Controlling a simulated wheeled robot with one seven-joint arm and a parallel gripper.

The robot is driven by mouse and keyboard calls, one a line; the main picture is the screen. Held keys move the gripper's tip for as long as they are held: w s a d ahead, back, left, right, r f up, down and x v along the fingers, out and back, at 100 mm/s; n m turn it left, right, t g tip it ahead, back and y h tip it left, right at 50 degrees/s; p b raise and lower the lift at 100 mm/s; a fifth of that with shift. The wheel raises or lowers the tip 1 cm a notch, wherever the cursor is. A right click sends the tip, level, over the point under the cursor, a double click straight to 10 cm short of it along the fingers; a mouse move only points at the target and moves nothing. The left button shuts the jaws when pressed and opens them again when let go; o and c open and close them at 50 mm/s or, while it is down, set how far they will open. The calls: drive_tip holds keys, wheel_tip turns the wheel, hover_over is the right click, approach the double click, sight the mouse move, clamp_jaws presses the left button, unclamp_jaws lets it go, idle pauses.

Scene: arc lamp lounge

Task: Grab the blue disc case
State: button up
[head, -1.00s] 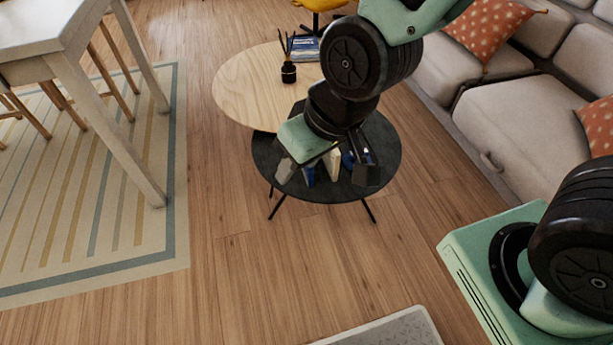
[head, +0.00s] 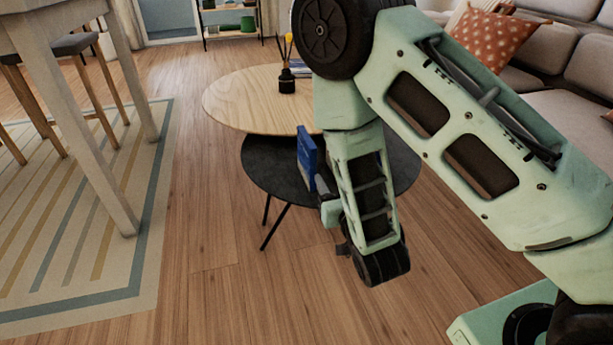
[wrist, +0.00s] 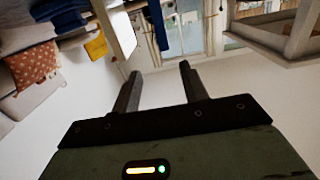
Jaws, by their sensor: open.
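The blue disc case (head: 306,158) stands upright at the left part of the dark round table (head: 262,170), just left of my arm in the head view. In the wrist view, which looks upside down, a blue upright shape (wrist: 158,24) that seems to be the case shows at the top, beyond the fingertips. My gripper (wrist: 160,78) is open, with two dark fingers apart and nothing between them. The case is in front of the fingers, apart from them.
A white table (head: 60,90) on a striped rug (head: 75,230) is at left. A sofa (head: 575,110) with an orange cushion (head: 495,45) is at right. Floor between is free.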

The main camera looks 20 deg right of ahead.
drive_tip(key=b, duration=1.1)
approach(308, 143)
drive_tip(key=w+d+f, duration=0.1)
drive_tip(key=w+f, duration=0.1)
drive_tip(key=w, duration=0.5)
drive_tip(key=w+b, duration=0.3)
drive_tip(key=w, duration=0.1)
drive_tip(key=shift+a, duration=0.2)
drive_tip(key=shift+w+r, duration=0.15)
drive_tip(key=shift+w, duration=0.4)
clamp_jaws()
